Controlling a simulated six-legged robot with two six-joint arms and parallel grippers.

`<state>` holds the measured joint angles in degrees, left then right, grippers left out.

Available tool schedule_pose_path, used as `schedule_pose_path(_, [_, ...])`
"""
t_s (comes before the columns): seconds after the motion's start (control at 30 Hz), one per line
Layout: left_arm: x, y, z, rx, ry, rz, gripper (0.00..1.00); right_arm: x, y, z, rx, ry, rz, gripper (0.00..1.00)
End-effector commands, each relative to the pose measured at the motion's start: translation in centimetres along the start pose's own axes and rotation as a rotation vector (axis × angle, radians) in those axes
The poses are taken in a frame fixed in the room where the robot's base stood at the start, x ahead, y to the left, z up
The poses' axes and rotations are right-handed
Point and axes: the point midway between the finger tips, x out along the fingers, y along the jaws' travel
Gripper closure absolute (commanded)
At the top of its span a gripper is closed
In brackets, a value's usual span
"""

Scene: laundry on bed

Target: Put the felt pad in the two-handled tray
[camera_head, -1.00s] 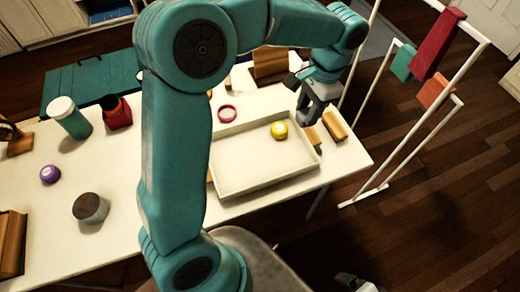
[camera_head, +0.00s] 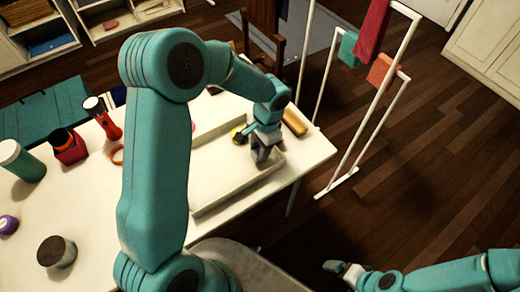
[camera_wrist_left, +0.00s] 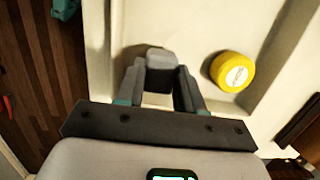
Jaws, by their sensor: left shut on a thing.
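The two-handled tray (camera_head: 238,192) is a shallow cream tray on the white table, partly hidden by my left arm. My left gripper (camera_head: 262,158) is over the tray, inside its walls. In the left wrist view, my left gripper (camera_wrist_left: 160,82) is shut on a small grey block, which I take for the felt pad (camera_wrist_left: 160,58). The pad is over the pale tray floor; whether it touches the floor I cannot tell. A yellow disc (camera_wrist_left: 232,72) lies in the tray beside the pad, apart from it. My right gripper (camera_head: 345,270) is low at the bottom of the head view, away from the table.
A tan block (camera_head: 294,120) lies beyond the tray. An orange ring (camera_head: 117,155), red container (camera_head: 68,147), teal-and-white cup (camera_head: 20,160), dark-topped jar (camera_head: 57,252) and purple disc (camera_head: 8,225) stand left. A white drying rack (camera_head: 365,130) stands right of the table.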

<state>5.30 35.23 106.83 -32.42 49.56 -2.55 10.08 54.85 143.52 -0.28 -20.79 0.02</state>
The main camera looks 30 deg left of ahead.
Motion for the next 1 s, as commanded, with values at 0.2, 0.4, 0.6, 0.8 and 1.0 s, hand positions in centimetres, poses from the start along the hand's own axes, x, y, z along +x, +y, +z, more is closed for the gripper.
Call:
schedule_pose_path(0.2, [1.6, -0.1, -0.4, -0.001, 0.000, 0.000, 0.96, 0.0, 0.0, 0.0, 0.000, 0.000, 0.000, 0.00])
schedule_pose_path(0.4, [1.9, -0.1, -0.4, -0.001, 0.000, 0.001, 0.96, 0.3, 0.1, 0.0, 0.000, 0.000, 0.000, 0.00])
schedule_pose_path(0.6, [1.9, -0.1, -0.4, -0.001, 0.000, 0.001, 0.38, 0.4, 0.1, 0.0, 0.000, 0.000, 0.000, 0.00])
schedule_pose_path(0.8, [1.9, -0.1, -0.4, -0.001, 0.000, 0.001, 0.38, 0.4, 0.1, 0.0, 0.000, 0.000, 0.000, 0.00])
schedule_pose_path(1.0, [0.5, -0.1, -0.4, -0.001, 0.004, -0.001, 0.38, 0.0, 0.0, 0.0, 0.000, 0.001, 0.000, 0.00])
